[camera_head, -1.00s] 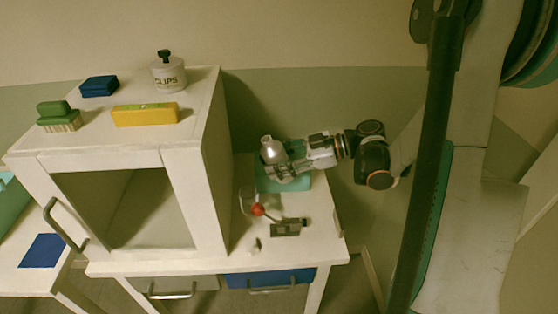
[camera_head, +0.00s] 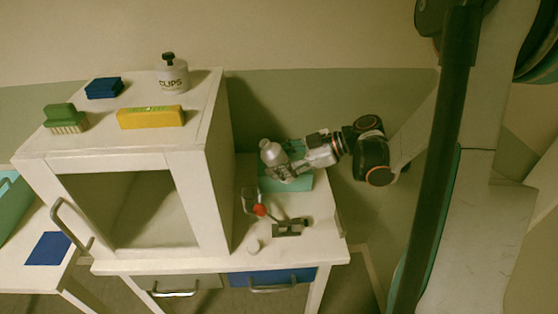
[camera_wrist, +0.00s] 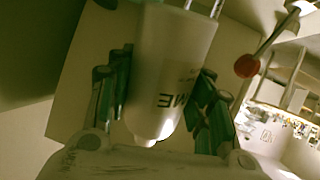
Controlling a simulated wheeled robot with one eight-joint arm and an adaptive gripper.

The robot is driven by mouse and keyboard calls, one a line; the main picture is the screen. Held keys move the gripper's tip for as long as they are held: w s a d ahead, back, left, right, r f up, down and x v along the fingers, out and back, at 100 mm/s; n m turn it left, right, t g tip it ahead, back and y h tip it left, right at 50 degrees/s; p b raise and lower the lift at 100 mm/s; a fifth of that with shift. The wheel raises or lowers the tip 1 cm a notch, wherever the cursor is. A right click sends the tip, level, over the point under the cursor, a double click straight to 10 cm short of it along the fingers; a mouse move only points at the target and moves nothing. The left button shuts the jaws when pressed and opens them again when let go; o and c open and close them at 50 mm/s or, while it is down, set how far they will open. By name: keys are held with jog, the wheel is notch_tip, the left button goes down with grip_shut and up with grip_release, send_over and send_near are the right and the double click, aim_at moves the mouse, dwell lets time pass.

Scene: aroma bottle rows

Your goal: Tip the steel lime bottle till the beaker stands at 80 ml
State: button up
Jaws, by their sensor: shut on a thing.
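The steel bottle (camera_head: 273,155) is in my gripper (camera_head: 287,172), above the teal mat at the back right of the table. In the wrist view its pale body (camera_wrist: 172,70) sits between the green-padded fingers, with the end letters of its label, "ME", turned over. My gripper is shut on it. In the head view the bottle looks close to upright with its narrow top up. A clear glass vessel, seemingly the beaker (camera_head: 249,199), stands in front of the mat. Its level and marks are too small to read.
A red ball knob (camera_head: 260,210) on a rod and a dark metal block (camera_head: 290,228) are beside the glass. The white cabinet (camera_head: 215,170) rises just left. The teal mat (camera_head: 302,184) is partly bare.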

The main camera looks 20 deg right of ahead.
jog(key=shift+a+h+p, duration=0.3)
jog(key=shift+h+p, duration=0.5)
jog(key=shift+p, duration=0.6)
dwell(0.7)
jog(key=shift+d+f+n+g+h+p, duration=0.2)
jog(key=shift+n+g+h+p, duration=0.2)
jog(key=shift+h+p, duration=0.55)
dwell(0.6)
jog(key=shift+d+f+h+p, duration=0.3)
jog(key=shift+h+p, duration=0.45)
jog(key=shift+p, duration=0.3)
dwell(0.4)
jog(key=shift+d+f+n+h, duration=0.2)
jog(key=shift+f+n+h, duration=0.15)
jog(key=shift+h, duration=0.45)
jog(key=shift+d+f+n+h, duration=0.15)
jog(key=shift+f+n+h, duration=0.2)
jog(key=shift+h, duration=0.45)
dwell(1.3)
